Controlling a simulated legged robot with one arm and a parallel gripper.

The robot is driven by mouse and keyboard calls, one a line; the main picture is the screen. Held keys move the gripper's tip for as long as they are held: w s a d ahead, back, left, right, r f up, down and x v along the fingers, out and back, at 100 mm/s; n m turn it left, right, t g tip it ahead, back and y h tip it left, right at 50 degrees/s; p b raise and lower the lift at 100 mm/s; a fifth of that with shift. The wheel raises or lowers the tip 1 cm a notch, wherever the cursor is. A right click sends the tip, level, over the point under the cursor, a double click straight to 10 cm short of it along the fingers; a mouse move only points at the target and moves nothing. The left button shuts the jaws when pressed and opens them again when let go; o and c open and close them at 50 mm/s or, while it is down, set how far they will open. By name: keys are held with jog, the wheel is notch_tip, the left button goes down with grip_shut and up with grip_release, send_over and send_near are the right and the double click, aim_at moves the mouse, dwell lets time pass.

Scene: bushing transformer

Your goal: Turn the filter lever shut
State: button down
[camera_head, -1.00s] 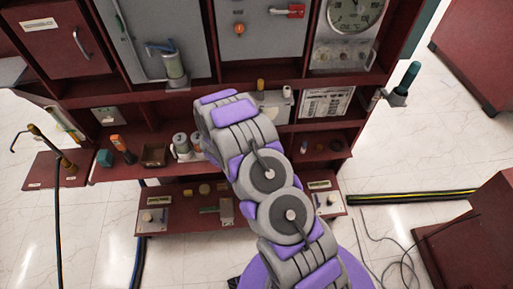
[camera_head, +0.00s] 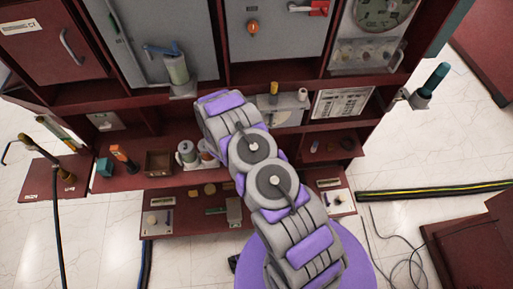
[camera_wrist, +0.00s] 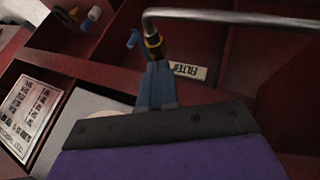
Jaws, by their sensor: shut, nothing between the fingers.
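In the wrist view, a white label reading "FILTER" (camera_wrist: 188,71) is upside down on a dark red panel. Close to it, a bent metal rod (camera_wrist: 235,18) runs from the right and turns down into a yellow and black fitting (camera_wrist: 153,44); I cannot tell for sure that this is the filter lever. My gripper (camera_wrist: 155,68) is shut and empty, its blue-grey fingertips just below the fitting in the picture. Whether they touch it is unclear. In the head view my own arm hides the gripper and the spot in front of it.
A dark red cabinet holds a blue-handled cylinder (camera_head: 176,68), a grey box (camera_head: 290,106), a printed sheet (camera_head: 342,103) and cups (camera_head: 187,152). A small blue piece (camera_wrist: 133,38) shows by the rod. Cables (camera_head: 405,240) lie on the right floor.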

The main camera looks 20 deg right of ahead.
jog(key=w+d+f+b, duration=0.2)
jog(key=d+f, duration=0.5)
jog(key=d, duration=0.1)
jog(key=shift+w+d, duration=0.15)
jog(key=shift+d, duration=0.2)
jog(key=shift+f, duration=0.1)
